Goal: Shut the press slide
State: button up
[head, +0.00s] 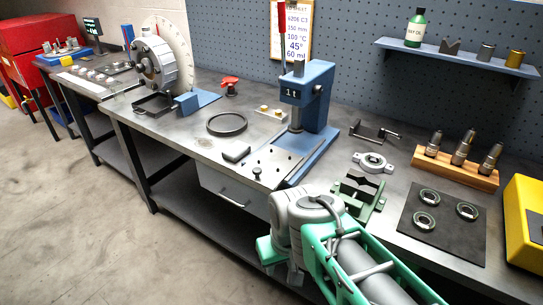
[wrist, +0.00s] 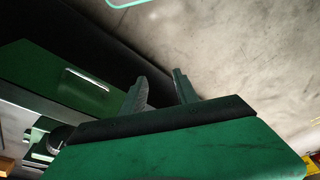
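The blue arbor press (head: 318,105), marked "1 t" and with a red-handled lever, stands at the back of the bench. A pale metal slide plate (head: 277,163) with several small holes extends forward from its base toward the bench's front edge. A black knob (head: 257,173) stands near the plate's front end. My gripper is low in front of the bench, below and right of the knob in the head view; its fingertips are hidden there. In the wrist view my gripper (wrist: 160,88) has its two fingers apart with nothing between them.
A drawer (head: 235,194) with a bar handle is under the bench; the handle (wrist: 86,80) also shows in the wrist view. A green vise (head: 358,197), a bearing mat (head: 440,222) and a yellow box (head: 528,225) lie to the right. A black ring (head: 227,124) lies left of the press. Floor in front is clear.

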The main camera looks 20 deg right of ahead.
aim_at(267, 170)
jog(key=z, duration=0.05)
jog(key=i, duration=0.55)
jog(key=u, duration=2.7)
